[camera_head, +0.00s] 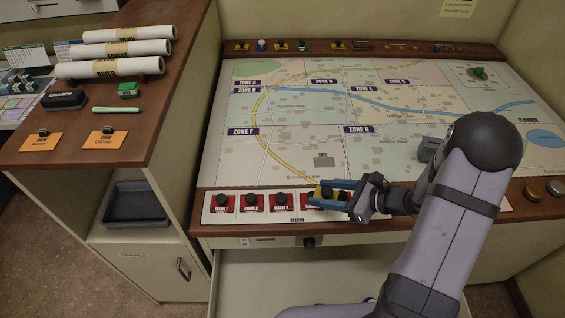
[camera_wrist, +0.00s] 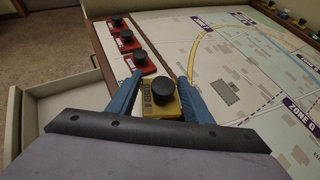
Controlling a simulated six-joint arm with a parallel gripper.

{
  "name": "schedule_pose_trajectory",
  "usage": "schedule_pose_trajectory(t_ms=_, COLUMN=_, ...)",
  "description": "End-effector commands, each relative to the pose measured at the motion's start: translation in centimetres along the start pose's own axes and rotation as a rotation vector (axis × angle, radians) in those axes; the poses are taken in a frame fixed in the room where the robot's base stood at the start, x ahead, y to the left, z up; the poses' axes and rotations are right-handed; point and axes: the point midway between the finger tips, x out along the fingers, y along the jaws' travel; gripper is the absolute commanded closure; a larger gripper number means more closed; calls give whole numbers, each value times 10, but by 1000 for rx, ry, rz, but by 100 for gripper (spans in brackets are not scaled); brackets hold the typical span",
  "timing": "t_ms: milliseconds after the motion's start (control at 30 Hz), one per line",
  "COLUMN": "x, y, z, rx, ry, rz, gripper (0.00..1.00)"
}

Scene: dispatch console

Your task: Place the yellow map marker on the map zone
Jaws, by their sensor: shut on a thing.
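The yellow map marker (camera_wrist: 161,104), a yellow block with a black knob on top, sits between the two blue fingers of my gripper (camera_wrist: 159,95) in the wrist view. In the head view, my gripper (camera_head: 335,192) is shut on the yellow marker (camera_head: 327,195) at the front of the map, over the right part of the white station strip (camera_head: 238,216). Whether the marker touches the strip is hard to tell. The map (camera_head: 225,150) lies behind, with labelled zones and a small grey building mark near the gripper. My arm hides part of the map's right side.
Several red markers (camera_head: 251,202) with black knobs stand in a row left of my gripper. More small markers (camera_head: 281,46) stand on the back ledge. An open drawer (camera_head: 255,280) lies below the front edge. Rolled maps (camera_head: 110,66) lie on the left shelf.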

Motion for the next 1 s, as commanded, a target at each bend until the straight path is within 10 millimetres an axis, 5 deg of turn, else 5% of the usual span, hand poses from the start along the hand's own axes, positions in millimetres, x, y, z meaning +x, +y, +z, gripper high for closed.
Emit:
schedule_pose_trajectory(t_ms=300, x=98, y=-44, z=65, rx=-8, ry=0, rz=5, gripper=85)
schedule_pose_trajectory(t_ms=600, x=185, y=-45, z=143, rx=-1, ry=1, rz=-8, gripper=85)
schedule_pose_trajectory(t_ms=1000, x=220, y=-35, z=177, rx=5, ry=3, rz=-15, gripper=85)
